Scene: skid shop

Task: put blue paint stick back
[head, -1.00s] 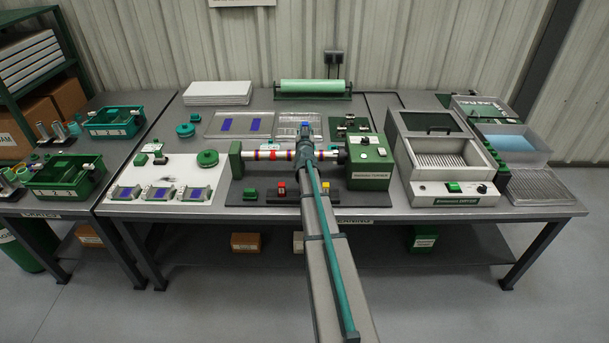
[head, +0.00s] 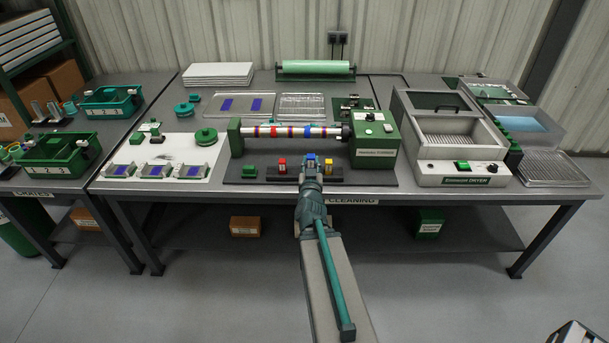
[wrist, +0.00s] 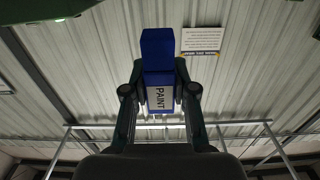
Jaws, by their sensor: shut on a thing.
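The blue paint stick (head: 311,158) is upright in my gripper (head: 311,168), at the front of the striped roller machine. The wrist view shows the blue stick (wrist: 158,62) with its white PAINT label between the two fingers (wrist: 160,95). The dark stick holder (head: 335,176) lies on the machine's base, with a red-and-yellow paint stick (head: 282,165) standing in it to the left. In the head view the blue stick lines up with the holder's middle. My gripper hides its lower end, so I cannot tell whether it touches the holder.
The roller (head: 300,131) with blue and red bands lies behind the stick, and its green control box (head: 375,150) stands to the right. A small green block (head: 249,171) sits left of the holder. A dryer (head: 455,145) is further right.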

